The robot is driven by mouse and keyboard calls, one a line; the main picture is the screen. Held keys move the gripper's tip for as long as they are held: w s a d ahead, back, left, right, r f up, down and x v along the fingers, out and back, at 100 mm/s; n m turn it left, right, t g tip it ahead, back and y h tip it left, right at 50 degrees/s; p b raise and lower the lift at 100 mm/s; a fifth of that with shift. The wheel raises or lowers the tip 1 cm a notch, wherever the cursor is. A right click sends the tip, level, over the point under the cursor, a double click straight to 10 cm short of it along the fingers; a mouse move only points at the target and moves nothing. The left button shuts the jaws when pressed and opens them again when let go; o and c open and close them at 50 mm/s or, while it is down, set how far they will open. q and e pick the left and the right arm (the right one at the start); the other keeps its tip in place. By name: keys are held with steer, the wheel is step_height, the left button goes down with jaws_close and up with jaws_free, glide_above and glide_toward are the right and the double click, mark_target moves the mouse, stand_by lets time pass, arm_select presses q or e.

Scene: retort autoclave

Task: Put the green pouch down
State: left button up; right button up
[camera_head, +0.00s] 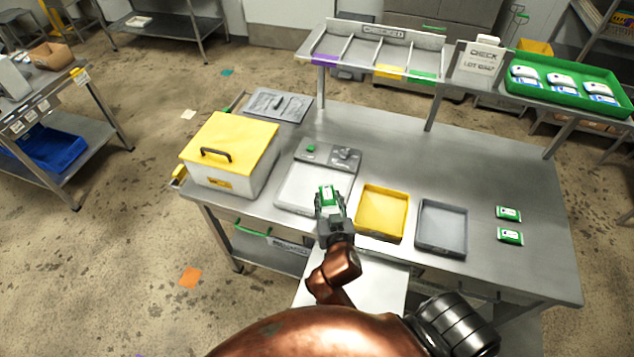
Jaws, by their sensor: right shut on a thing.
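The green pouch (328,196) is green and white and sits at the fingertips of my right gripper (329,208). My right gripper is shut on it, over the front right part of a pale tray-like plate (300,186) on the steel table. I cannot tell whether the pouch touches the plate. Two more green pouches lie on the table at the right, one farther back (508,213) and one nearer (510,235). My left gripper is not in view.
A yellow tray (404,224) and a grey tray (464,232) stand right of the gripper. A yellow-lidded box (228,140) stands at the left. A raised shelf (400,60) runs along the back, with a green tray (565,106) of white packs. The table's right part is mostly clear.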

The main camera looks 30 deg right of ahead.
mark_target(325, 189)
steer(key=shift+h, duration=0.3)
steer(key=x, duration=0.6)
steer(key=shift+a+f, duration=0.15)
steer(key=shift+a, duration=0.05)
steer(key=w+f, duration=0.2)
steer(key=w+d+f, duration=0.1)
steer(key=w+f, duration=0.1)
steer(key=w, duration=0.1)
steer(key=w+f, duration=0.3)
steer(key=shift+w+d+f+b, duration=0.1)
steer(key=shift+w+d+b, duration=0.05)
steer(key=shift+d+b, duration=0.2)
steer(key=shift+w+f, duration=0.2)
steer(key=shift+f, duration=0.1)
step_height(325, 189, down, 2)
steer(key=shift+f, duration=0.15)
steer(key=shift+d+f, duration=0.1)
steer(key=shift+f, duration=0.25)
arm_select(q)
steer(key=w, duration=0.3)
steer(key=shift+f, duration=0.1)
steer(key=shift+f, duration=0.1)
arm_select(e)
steer(key=shift+f, duration=0.1)
